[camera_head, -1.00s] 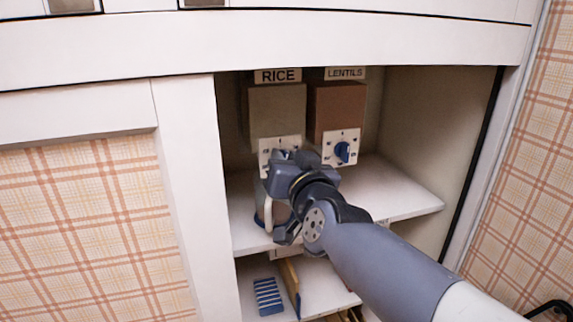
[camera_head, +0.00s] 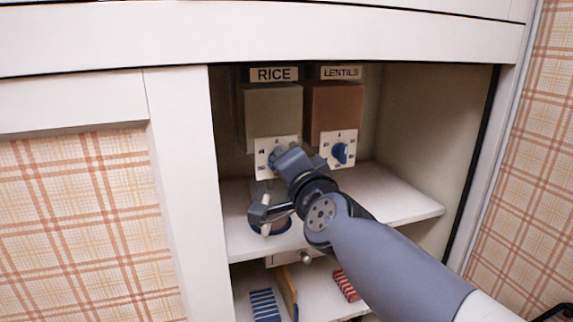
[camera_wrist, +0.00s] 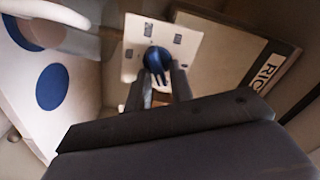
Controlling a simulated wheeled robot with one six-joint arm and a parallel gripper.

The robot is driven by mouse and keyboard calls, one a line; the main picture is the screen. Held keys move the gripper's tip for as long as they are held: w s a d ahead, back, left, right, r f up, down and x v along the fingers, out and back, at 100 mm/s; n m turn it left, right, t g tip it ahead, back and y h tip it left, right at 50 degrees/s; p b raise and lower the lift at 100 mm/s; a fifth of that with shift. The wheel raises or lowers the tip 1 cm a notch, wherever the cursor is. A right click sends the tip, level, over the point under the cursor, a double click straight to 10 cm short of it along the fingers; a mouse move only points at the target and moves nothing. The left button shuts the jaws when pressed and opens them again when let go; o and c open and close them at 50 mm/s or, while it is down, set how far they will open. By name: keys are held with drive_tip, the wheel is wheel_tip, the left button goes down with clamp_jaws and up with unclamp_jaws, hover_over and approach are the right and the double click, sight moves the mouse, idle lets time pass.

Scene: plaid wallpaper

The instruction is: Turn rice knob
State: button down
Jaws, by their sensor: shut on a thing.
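The rice dispenser (camera_head: 273,108) is a beige box under a RICE label (camera_head: 274,74), with a white dial plate (camera_head: 263,171) below it. Its blue knob (camera_wrist: 157,58) shows clearly in the wrist view, in the middle of the plate. My gripper (camera_head: 277,158) reaches the plate from the lower right. In the wrist view my gripper's fingers (camera_wrist: 160,78) are shut on the knob, one on each side. In the head view my gripper mostly hides the knob. The knob's pointer position is hard to read.
The brown lentils dispenser (camera_head: 337,106), with its own blue knob (camera_head: 340,152), stands close on the right. A pale vessel with a light handle (camera_head: 266,214) stands on the shelf (camera_head: 405,204) below the rice dial. Cabinet walls enclose both sides.

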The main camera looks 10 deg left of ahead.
drive_tip(key=shift+m, duration=0.4)
drive_tip(key=c, duration=1.5)
unclamp_jaws()
drive_tip(key=shift+s, duration=0.1)
drive_tip(key=p+v, duration=0.3)
drive_tip(key=v, duration=0.7)
drive_tip(key=shift+s+d, duration=0.2)
drive_tip(key=shift+s, duration=0.1)
drive_tip(key=shift+w+a+f, duration=0.1)
drive_tip(key=shift+w, duration=0.05)
drive_tip(key=b+x, duration=0.3)
drive_tip(key=x, duration=0.7)
drive_tip(key=shift+w, duration=0.25)
